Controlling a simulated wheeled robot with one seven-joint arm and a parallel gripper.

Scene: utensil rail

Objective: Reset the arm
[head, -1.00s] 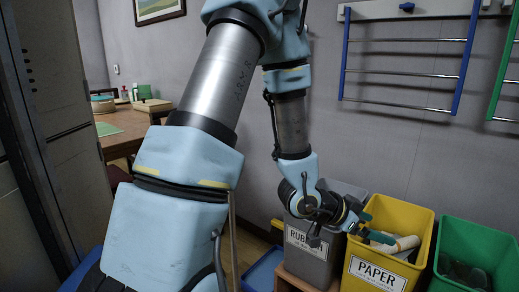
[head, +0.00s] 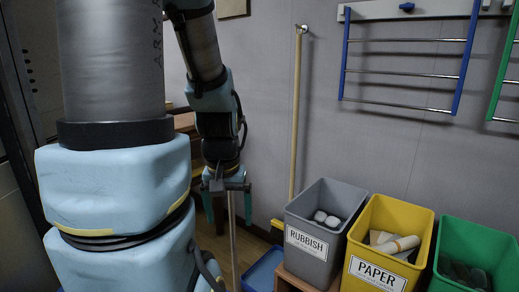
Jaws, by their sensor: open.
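My gripper (head: 228,205) hangs below my blue and grey arm, left of centre in the head view. Its two dark green fingers point down and stand apart, with nothing seen between them but a thin pole behind. It is to the left of the grey rubbish bin (head: 310,256) and apart from it. My arm's large upper links fill the left of the view and hide much of the room behind.
The yellow paper bin (head: 374,274) holds a roll and papers; a green bin (head: 478,236) stands at the right. A blue tray (head: 263,270) lies low beside the bins. A wooden pole (head: 297,120) stands against the wall, left of a blue rail rack (head: 404,75).

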